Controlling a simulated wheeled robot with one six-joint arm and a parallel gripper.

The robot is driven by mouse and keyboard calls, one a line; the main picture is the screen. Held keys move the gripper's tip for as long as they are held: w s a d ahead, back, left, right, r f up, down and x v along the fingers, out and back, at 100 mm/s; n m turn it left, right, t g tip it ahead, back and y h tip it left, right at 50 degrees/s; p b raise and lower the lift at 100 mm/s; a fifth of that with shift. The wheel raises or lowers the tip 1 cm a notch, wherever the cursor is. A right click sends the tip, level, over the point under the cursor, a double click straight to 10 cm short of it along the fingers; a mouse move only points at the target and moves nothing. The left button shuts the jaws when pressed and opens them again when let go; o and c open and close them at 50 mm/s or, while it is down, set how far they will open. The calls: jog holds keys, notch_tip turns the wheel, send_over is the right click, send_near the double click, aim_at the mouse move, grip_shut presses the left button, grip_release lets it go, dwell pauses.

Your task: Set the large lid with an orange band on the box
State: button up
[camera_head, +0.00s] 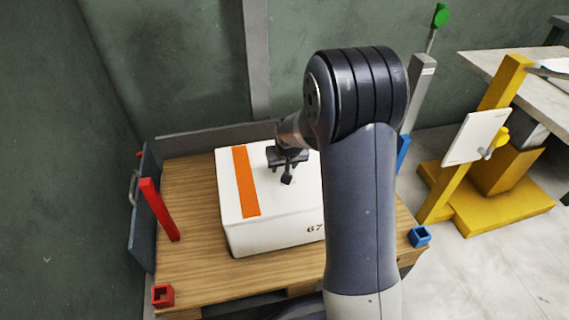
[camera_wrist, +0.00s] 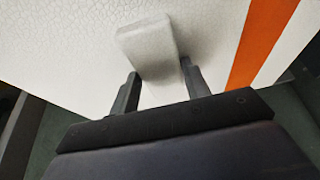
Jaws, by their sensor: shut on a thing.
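The large white lid (camera_head: 272,203) with an orange band (camera_head: 246,182) lies over the white box (camera_head: 262,243), whose front bears dark digits. The lid looks level and lined up with the box; I cannot tell whether a small gap is left between them. In the wrist view the lid (camera_wrist: 70,45) fills the upper part, with its band (camera_wrist: 262,42) at the right. My gripper (camera_head: 287,176) is above the lid, right of the band. Its fingers (camera_wrist: 160,72) are shut on the lid's pale handle (camera_wrist: 148,42). My arm hides the box's right side.
The box stands on a wooden-topped table (camera_head: 190,205) with a low back board. A red post (camera_head: 159,210), a red square socket (camera_head: 162,295) and a blue one (camera_head: 419,236) stand at its edges. A yellow stand (camera_head: 490,120) is at the right. Walls close off the left and back.

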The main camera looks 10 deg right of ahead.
jog(key=o, duration=1.1)
jog(key=shift+c, duration=0.2)
jog(key=p+v, duration=0.3)
jog(key=v, duration=0.7)
jog(key=shift+r, duration=0.35)
jog(key=shift+s+f, duration=0.1)
jog(key=b+x, duration=0.3)
jog(key=x, duration=0.8)
jog(key=shift+f, duration=0.15)
notch_tip(320, 180, up, 3)
jog(key=shift+s+r+p, duration=0.1)
jog(key=shift+p, duration=0.9)
jog(key=shift+r+p, duration=0.3)
jog(key=shift+r, duration=0.15)
